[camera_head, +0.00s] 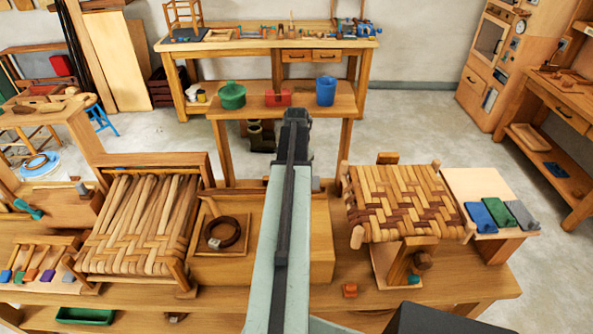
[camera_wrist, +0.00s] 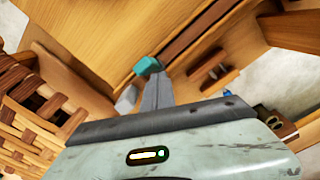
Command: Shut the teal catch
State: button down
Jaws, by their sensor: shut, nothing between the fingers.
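A small teal block (camera_wrist: 148,66), which looks like the catch, sits by a long wooden edge in the wrist view. My gripper (camera_wrist: 153,88) is shut and empty, its tips just below the teal block; I cannot tell whether they touch. A grey block (camera_wrist: 126,98) is just left of the fingers. In the head view my arm reaches away over the bench, with the gripper (camera_head: 297,118) at its far end. The arm hides the middle of the wooden box, and this teal block does not show there. Another teal piece (camera_head: 28,208) lies at far left.
A woven seat (camera_head: 400,200) stands right of my arm, and a second seat frame (camera_head: 143,220) stands left. A coil (camera_head: 222,233) in a tray lies close left. A low shelf (camera_head: 262,109) with a green pot (camera_head: 231,95) and blue bucket (camera_head: 326,91) stands beyond.

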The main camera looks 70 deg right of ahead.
notch_tip(320, 180, up, 7)
jog(key=d+p, duration=0.1)
jog(key=p, duration=0.5)
jog(key=shift+w+d, duration=0.15)
jog(key=shift+w, duration=0.15)
